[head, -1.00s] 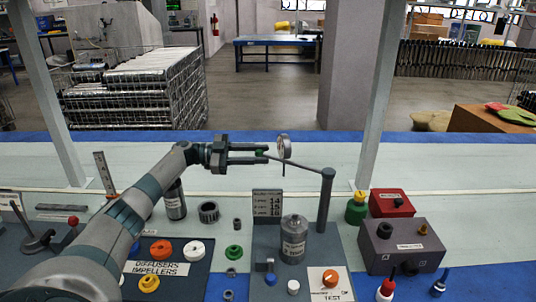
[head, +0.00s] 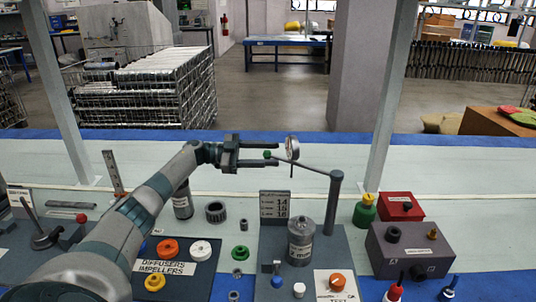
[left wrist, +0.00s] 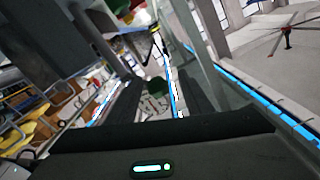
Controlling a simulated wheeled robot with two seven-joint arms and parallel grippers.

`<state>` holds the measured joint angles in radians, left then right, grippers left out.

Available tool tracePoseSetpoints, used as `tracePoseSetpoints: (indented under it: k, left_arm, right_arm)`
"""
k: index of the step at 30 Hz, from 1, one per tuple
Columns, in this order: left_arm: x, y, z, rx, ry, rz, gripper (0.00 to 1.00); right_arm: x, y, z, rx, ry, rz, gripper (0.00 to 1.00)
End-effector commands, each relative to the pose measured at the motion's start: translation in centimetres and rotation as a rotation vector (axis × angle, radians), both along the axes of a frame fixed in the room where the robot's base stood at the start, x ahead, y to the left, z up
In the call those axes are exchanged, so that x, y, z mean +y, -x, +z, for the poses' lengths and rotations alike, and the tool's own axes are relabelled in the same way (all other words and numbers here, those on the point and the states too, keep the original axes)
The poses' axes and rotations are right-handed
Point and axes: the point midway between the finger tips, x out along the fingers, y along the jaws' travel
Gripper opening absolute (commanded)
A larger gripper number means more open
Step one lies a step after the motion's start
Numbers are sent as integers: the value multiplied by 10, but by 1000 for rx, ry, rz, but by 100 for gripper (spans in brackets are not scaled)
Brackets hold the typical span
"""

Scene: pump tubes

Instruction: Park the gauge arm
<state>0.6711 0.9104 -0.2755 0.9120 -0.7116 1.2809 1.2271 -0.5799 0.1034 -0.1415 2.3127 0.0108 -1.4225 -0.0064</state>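The gauge arm (head: 315,168) is a thin grey rod running from a dark upright post (head: 335,203) up and left. It carries a round dial gauge (head: 292,148) and ends in a green knob (head: 267,154). My left gripper (head: 272,154) comes in from the left with its fingers above and below the knob. The fingers look open, with small gaps to the knob. In the left wrist view the dark green knob (left wrist: 158,87) sits between the two spread fingers (left wrist: 160,92). My right gripper is not in view.
Below the arm stand a grey cylinder (head: 300,240) and a number card (head: 275,205). A mat (head: 190,268) with coloured rings lies left. The bench beyond is clear.

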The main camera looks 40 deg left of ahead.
Motion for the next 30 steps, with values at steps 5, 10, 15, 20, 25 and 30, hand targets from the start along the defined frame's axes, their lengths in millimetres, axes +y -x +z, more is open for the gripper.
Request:
tracePoseSetpoints:
  k: [5, 10, 15, 20, 25, 30]
  left_arm:
    - [10, 6, 0, -1, 1, 5, 41]
    - [29, 20, -1, 2, -1, 5, 41]
    - [55, 40, -2, 2, 0, 5, 41]
    - [81, 60, -2, 0, -1, 4, 41]
    - [108, 80, -2, -1, 0, 4, 41]
    - [127, 95, -1, -2, 1, 3, 41]
  right_arm:
    - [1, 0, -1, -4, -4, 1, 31]
    - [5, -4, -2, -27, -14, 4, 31]
    - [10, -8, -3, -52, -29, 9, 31]
    - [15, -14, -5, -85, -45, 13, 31]
    - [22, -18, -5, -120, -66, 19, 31]
    - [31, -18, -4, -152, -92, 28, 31]
